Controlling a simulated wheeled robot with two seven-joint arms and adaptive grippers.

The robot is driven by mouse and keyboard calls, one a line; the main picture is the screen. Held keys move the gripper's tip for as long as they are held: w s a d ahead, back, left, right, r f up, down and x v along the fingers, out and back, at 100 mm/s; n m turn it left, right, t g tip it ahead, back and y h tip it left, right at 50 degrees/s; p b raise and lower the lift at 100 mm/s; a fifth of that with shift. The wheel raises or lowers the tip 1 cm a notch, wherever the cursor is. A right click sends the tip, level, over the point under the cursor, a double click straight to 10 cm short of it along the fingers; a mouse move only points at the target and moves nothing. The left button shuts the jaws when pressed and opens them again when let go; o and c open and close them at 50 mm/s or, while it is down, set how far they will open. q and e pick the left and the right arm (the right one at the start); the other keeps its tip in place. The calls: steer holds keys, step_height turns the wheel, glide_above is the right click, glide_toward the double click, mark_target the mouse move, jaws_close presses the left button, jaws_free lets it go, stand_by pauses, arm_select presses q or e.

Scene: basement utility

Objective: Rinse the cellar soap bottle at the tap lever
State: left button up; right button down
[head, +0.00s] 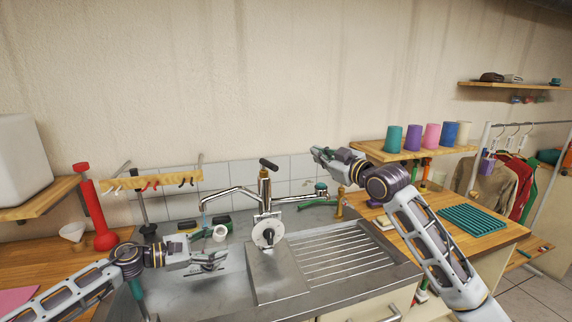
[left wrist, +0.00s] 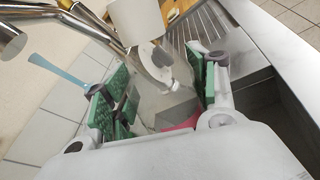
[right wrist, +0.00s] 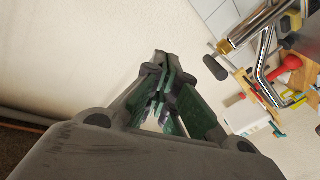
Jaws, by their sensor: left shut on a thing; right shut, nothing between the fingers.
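The tap (head: 264,190) stands behind the sink, with a dark-handled lever (head: 269,164) on top. A thin blue stream (head: 203,207) shows at the spout's end and in the left wrist view (left wrist: 55,70). My left gripper (head: 213,262) is over the basin, below and right of the spout. It is shut on the see-through soap bottle (left wrist: 160,103), whose outline is faint; a bit of pink shows low between the pads. My right gripper (head: 322,154) is shut and empty, to the right of the lever and apart from it. The lever also shows in the right wrist view (right wrist: 215,68).
A white cylinder (head: 220,233) shows just above my left gripper. A ribbed drainboard (head: 345,255) lies right of the basin. A hook rail (head: 150,183) and red plunger (head: 104,238) are at left. Several coloured cups (head: 412,139) stand on the right shelf.

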steer(key=shift+w+d+f+m+g+y, duration=0.15)
steer(key=shift+f+m+g+y, duration=0.4)
steer(key=shift+m, duration=2.4)
steer(key=shift+d+f+m+g+y, duration=0.15)
steer(key=shift+f+m+g+y, duration=0.4)
steer(key=shift+m, duration=2.45)
steer(key=shift+w+d+f+m+g+y, duration=0.25)
steer(key=shift+m+g+y, duration=0.4)
steer(key=shift+m, duration=2.3)
steer(key=shift+s+a, duration=0.1)
steer(key=shift+s, duration=0.05)
steer(key=shift+a+f, duration=0.1)
steer(key=w+a+f, duration=0.1)
steer(key=w+a, duration=0.3)
steer(key=a, duration=0.6)
steer(key=shift+w+a, duration=0.25)
